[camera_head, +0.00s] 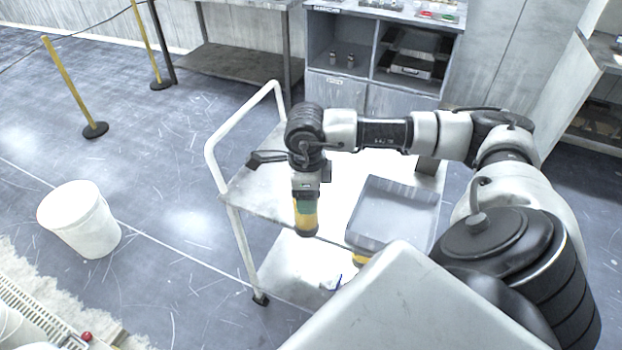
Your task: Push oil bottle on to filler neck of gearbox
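My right arm comes in from the right and bends down over the white cart. My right gripper (305,190) points down at the cart's front left part. A yellow and green bottle (306,207) with a dark lower end sits directly below it, upright, and appears held by it. The fingers themselves are small and hard to make out. This looks like the oil bottle. I cannot make out a gearbox or a filler neck. My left gripper is not in view.
A grey tray (372,240) lies on the white cart (262,192), right of the bottle. A white bucket (80,220) stands on the open floor at left. A cabinet (338,87) stands behind the cart.

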